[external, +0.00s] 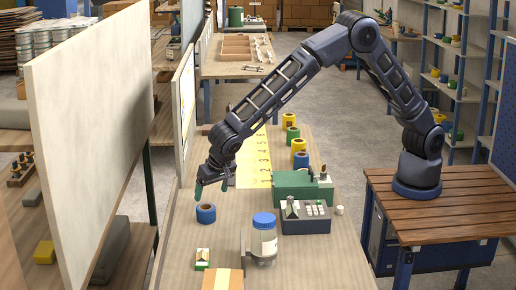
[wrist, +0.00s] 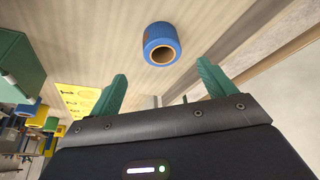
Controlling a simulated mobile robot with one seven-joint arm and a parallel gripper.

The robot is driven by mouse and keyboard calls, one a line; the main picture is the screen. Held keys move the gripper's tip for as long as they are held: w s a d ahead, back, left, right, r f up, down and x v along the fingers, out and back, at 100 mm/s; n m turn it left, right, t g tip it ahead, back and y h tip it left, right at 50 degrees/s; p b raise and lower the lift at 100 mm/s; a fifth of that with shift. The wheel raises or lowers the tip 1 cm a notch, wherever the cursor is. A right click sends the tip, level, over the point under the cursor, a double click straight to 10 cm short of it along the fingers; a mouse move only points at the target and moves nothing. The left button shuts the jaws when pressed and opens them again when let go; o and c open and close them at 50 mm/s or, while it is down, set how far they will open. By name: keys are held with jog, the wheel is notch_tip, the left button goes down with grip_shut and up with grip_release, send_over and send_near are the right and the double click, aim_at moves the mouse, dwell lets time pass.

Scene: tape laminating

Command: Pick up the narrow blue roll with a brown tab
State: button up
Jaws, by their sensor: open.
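A blue roll (external: 206,213) with a brown core lies on the left part of the workbench in the external view. In the wrist view the blue roll (wrist: 161,44) sits alone on the wood, ahead of my fingers, with a small brown patch on its side. My gripper (external: 212,188) is just above the roll in the external view. In the wrist view my gripper (wrist: 162,90) has its two green fingers spread apart with nothing between them. The roll is not touched by the fingers in the wrist view.
A pale panel (external: 90,120) stands left.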

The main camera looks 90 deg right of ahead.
aim_at(206, 208)
jog(key=x, duration=0.8)
jog(key=shift+w+d+f, duration=0.1)
jog(key=shift+w+f, duration=0.2)
jog(key=c, duration=1.1)
